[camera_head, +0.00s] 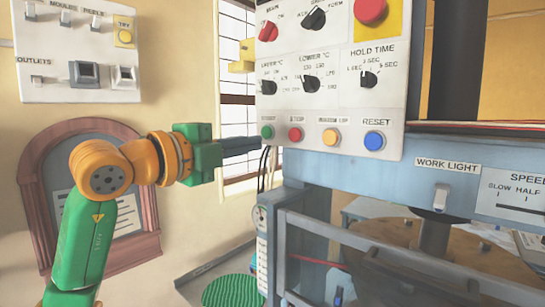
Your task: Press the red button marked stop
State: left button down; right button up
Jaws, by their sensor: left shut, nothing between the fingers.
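The red button marked stop (295,134) is small and round, in the bottom row of the white control panel (330,105). A green button (267,131) is to its left and an orange button (330,137) to its right. My left gripper (258,144) comes in from the left, with its dark fingers shut and empty. In the picture its tips end just left of and below the green button, short of the red one. I cannot tell how far they are from the panel's face. My right gripper is not in view.
A blue reset button (374,140) is at the row's right end. Knobs and a large red button on yellow (370,10) sit above. The blue press frame (350,175) runs below the panel. A wall panel (75,50) is at upper left.

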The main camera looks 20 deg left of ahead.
pick_arm(q)
jog(key=shift+s+a+f+b, duration=0.2)
jog(key=shift+s+a+b, duration=0.05)
jog(key=shift+s+a, duration=0.2)
jog(key=shift+s+a+f+b, duration=0.2)
jog(key=shift+s+a, duration=0.1)
jog(key=shift+a, duration=0.15)
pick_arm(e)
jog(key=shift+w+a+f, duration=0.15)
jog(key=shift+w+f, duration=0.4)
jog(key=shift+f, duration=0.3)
pick_arm(q)
jog(key=shift+s+d, duration=0.1)
jog(key=shift+s, duration=0.05)
